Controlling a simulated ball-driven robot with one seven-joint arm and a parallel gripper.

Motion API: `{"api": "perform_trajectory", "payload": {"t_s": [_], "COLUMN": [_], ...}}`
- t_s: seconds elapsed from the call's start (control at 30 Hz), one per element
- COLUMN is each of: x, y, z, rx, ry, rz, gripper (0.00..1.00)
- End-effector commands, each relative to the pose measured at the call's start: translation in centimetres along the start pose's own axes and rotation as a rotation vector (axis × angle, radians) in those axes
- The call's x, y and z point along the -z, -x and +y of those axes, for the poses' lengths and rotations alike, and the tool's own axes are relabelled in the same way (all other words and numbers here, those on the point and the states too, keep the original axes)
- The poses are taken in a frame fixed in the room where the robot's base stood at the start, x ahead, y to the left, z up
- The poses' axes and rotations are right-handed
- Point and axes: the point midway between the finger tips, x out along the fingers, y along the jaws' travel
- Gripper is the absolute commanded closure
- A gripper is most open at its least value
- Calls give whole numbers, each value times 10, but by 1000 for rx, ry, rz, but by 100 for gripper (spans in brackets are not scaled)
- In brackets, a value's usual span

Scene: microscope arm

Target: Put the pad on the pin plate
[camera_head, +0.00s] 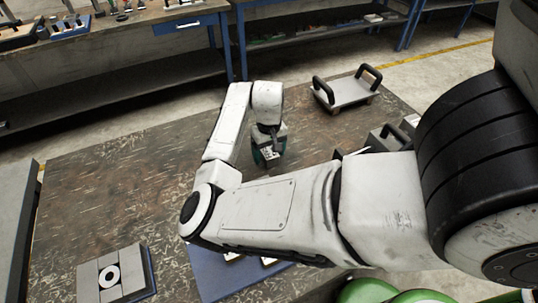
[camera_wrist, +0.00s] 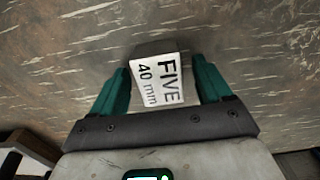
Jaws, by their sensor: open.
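My gripper (camera_head: 268,155) points down over the brown worn table top, in the middle of the head view. In the wrist view its two teal fingers (camera_wrist: 159,75) stand apart, one on each side of a small block (camera_wrist: 158,80). The block has a dark end and a white face marked "FIVE 40 mm". I cannot tell whether the fingers touch it. I cannot tell for certain which thing is the pad or the pin plate. A light plate with two black handles (camera_head: 345,92) lies at the table's upper right.
Grey blocks with a white ring (camera_head: 109,276) sit on a blue base at the lower left. A blue board (camera_head: 212,272) is partly hidden under my arm. A grey piece with a dark handle (camera_head: 388,138) stands right of my gripper. The table's left middle is clear.

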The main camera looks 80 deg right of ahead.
Motion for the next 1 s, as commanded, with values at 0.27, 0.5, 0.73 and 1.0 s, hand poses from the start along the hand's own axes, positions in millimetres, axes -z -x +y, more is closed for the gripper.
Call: {"api": "perform_trajectory", "payload": {"t_s": [0.27,0.5,0.73,1.0], "x": [0,0,0,0], "y": [0,0,1,1], "z": [0,0,0,0], "rx": [0,0,0,0], "ry": [0,0,0,0], "rz": [0,0,1,1], "gripper": [39,62,84,100]}}
